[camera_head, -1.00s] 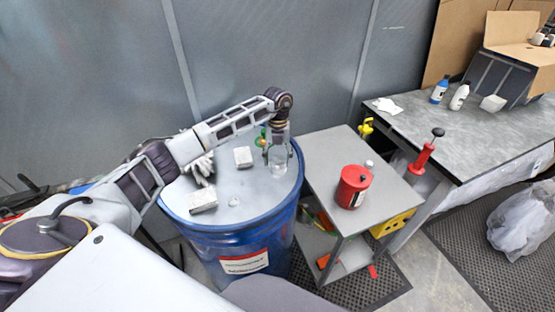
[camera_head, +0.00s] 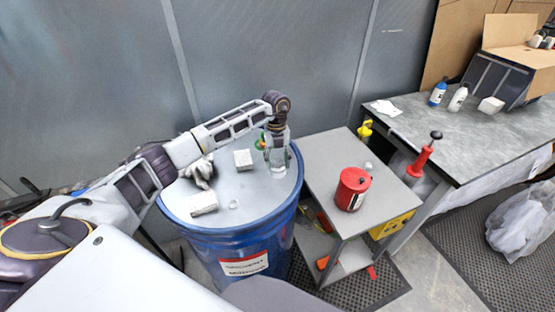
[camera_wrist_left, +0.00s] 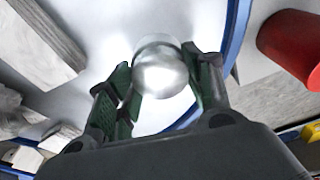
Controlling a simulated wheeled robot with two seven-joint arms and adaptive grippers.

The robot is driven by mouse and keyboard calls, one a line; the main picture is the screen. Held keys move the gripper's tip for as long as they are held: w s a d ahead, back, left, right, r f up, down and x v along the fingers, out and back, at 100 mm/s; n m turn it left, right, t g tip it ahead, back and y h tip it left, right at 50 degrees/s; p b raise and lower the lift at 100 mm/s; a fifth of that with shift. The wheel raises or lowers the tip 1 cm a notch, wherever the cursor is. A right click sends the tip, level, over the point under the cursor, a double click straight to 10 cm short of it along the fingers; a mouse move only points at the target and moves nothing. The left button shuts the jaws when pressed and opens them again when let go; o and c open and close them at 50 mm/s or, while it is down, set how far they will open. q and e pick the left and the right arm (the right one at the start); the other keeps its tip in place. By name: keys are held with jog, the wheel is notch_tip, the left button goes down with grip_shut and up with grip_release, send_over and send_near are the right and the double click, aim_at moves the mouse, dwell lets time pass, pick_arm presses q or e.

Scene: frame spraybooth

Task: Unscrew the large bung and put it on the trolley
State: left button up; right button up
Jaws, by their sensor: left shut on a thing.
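The large bung (camera_wrist_left: 160,70) is a rounded silver metal piece in the left wrist view. It sits between the dark green fingers of my left gripper (camera_wrist_left: 158,88), which is shut on it. In the head view my left gripper (camera_head: 277,165) points down over the back right of the blue drum's grey lid (camera_head: 255,195) and hides the bung. I cannot tell whether the bung is still seated. The trolley (camera_head: 322,150) stands just right of the drum, with a grey top. My right gripper is not in view.
A red can (camera_head: 352,188) stands on the trolley top; its back left is clear. A grey workbench (camera_head: 440,140) with bottles stands at right.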

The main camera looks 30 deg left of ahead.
pick_arm(q)
jog(key=shift+a+n+p, duration=0.1)
jog(key=shift+n+p, duration=0.55)
jog(key=shift+n, duration=0.65)
jog(key=shift+s, duration=0.1)
jog(key=shift+r+n+t+p, duration=0.1)
jog(key=shift+n+t+p, duration=0.2)
jog(key=shift+n+p, duration=1.2)
jog(key=shift+n+h+b, duration=0.3)
jog(key=shift+n+b, duration=0.1)
jog(key=shift+n, duration=0.3)
jog(key=shift+n, duration=0.4)
jog(key=shift+s+n+t, duration=0.1)
jog(key=shift+n+t, duration=0.3)
jog(key=shift+n, duration=1.5)
jog(key=shift+n, duration=0.3)
